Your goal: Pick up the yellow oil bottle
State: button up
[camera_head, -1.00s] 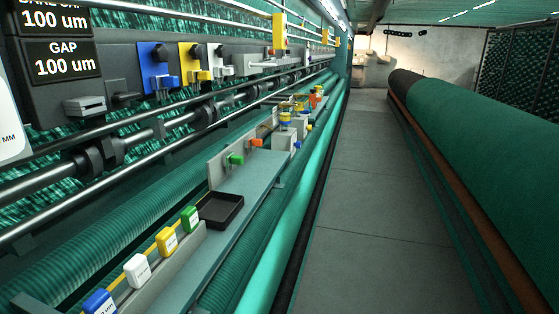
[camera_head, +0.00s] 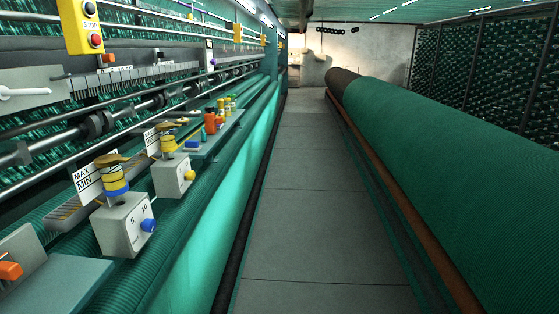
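Several small bottles stand on a grey-green shelf (camera_head: 205,150) along the machine at the left. An orange-red bottle (camera_head: 210,123) is nearest, with a small red one (camera_head: 221,112) behind it. Just beyond are small yellow items (camera_head: 228,104) that look like bottles; they are too small to tell which is the oil bottle. My gripper is not in view.
A grey box with a blue knob (camera_head: 124,224) and one with a yellow knob (camera_head: 175,174) stand on the machine edge, each with a yellow-banded spool device. A yellow stop box (camera_head: 84,27) hangs above. The grey aisle (camera_head: 300,200) is clear. A long green netting roll (camera_head: 450,150) lies at right.

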aim_at(220, 102)
jog(key=i+u, duration=0.1)
jog(key=i, duration=0.5)
jog(key=i+l+u, duration=0.1)
jog(key=i, duration=0.5)
jog(key=i+l+u, duration=0.1)
jog(key=i, duration=0.45)
jog(key=i+l+u, duration=0.35)
jog(key=i, duration=0.2)
jog(key=i+l+u, duration=0.3)
jog(key=i, duration=0.2)
